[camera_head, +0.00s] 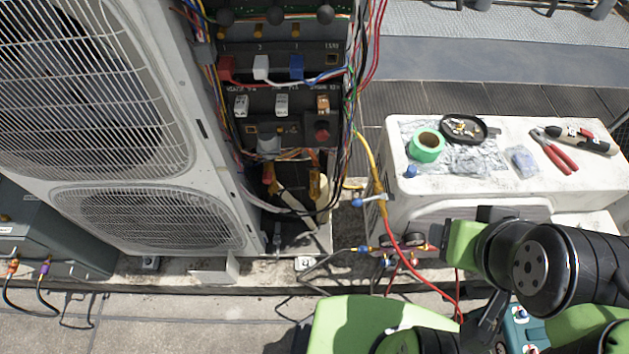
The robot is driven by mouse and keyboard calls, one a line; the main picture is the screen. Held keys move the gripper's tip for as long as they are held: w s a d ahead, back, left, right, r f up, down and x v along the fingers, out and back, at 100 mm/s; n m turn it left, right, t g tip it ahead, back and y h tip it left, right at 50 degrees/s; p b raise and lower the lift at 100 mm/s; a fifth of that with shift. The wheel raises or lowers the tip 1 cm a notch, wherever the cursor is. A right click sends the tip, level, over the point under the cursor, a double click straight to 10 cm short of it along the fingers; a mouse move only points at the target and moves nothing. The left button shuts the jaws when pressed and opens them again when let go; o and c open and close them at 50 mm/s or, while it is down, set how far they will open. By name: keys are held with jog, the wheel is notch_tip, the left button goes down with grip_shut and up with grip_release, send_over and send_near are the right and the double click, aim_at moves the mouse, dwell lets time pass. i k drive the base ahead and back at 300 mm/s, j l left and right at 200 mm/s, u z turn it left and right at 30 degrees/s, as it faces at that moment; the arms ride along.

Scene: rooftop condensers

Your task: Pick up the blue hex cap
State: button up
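A small blue cap (410,171) sits on the near left corner of the white condenser's top (470,187). It is too small in the picture to make out a hex shape. A second small blue piece (357,202) is on the pipe fitting left of that condenser. My arm, green and black, reaches in from the lower right, in front of the white condenser and apart from the cap. My gripper's fingers cannot be clearly made out among the dark parts there.
An open wiring panel (290,75) stands left.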

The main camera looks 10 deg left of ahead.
aim_at(411, 171)
jog(key=l+u, duration=0.15)
jog(key=u, duration=0.25)
jog(key=l+u, duration=0.15)
jog(key=u, duration=0.25)
jog(key=l+u, duration=0.15)
jog(key=u, duration=0.25)
jog(key=l+u, duration=0.15)
jog(key=u, duration=0.25)
